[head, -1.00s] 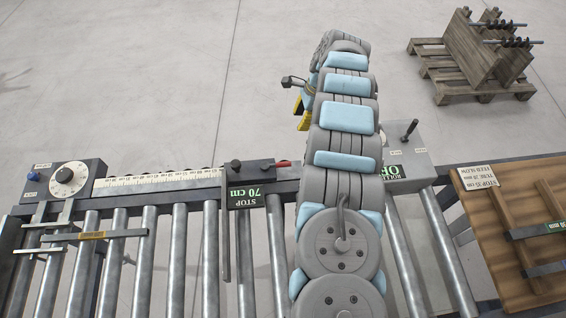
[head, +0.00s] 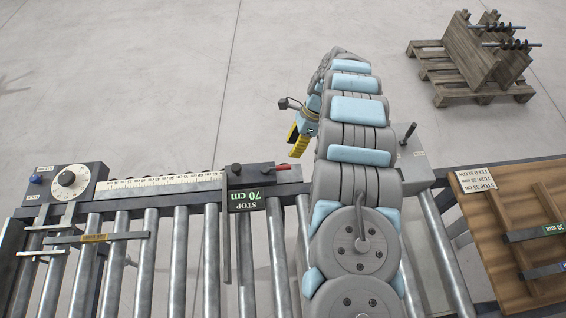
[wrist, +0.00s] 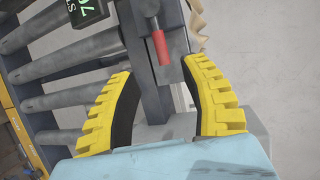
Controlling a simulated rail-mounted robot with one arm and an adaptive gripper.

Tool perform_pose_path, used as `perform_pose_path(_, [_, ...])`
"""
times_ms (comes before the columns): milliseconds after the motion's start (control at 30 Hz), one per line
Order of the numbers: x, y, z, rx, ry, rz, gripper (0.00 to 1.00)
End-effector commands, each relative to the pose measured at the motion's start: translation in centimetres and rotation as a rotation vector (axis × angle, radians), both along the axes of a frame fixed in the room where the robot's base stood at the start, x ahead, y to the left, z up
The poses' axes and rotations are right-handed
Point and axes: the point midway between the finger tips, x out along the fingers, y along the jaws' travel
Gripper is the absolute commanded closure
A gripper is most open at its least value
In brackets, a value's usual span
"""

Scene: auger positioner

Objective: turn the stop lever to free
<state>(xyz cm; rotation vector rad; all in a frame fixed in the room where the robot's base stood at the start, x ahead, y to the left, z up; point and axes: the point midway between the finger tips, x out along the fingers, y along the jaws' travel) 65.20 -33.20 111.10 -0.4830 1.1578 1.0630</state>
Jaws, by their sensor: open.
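The stop block (head: 248,174), with a green "STOP 70 cm" sign (head: 245,200), sits on the rail beside the ruler. Its lever with a red grip (head: 283,167) points to the right. My gripper (head: 299,143) has yellow fingers and hangs just beyond the rail, above and right of the red grip in the head view. In the wrist view, the open fingers (wrist: 160,68) spread to either side of the red grip (wrist: 159,47), which shows between and ahead of the tips. Nothing is held. I cannot tell the exact gap between fingers and grip.
A dial box (head: 70,182) stands at the rail's left end, with a ruler (head: 165,184) beside it. A grey box with a black-knobbed lever (head: 408,133) stands right of my arm. Rollers (head: 180,250) fill the front. A pallet (head: 470,80) stands at the back right.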

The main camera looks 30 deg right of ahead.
Motion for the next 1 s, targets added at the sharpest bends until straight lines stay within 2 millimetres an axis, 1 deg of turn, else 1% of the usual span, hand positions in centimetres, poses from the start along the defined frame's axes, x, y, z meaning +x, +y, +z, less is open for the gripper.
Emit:
perform_pose_path(100, [-0.1, 0.8, -1.7, 0.002, 0.003, -0.001, 0.55])
perform_pose_path(200, [-0.1, 1.4, -2.9, 0.002, 0.003, 0.0, 0.55])
perform_pose_path(500, [0.1, 2.8, -5.9, 0.001, 0.0, -0.001, 0.55])
perform_pose_path(700, [0.1, 3.4, -7.4, 0.0, 0.001, 0.001, 0.55])
perform_pose_path(1000, [0.2, 3.8, -8.2, 0.0, -0.001, 0.0, 0.55])
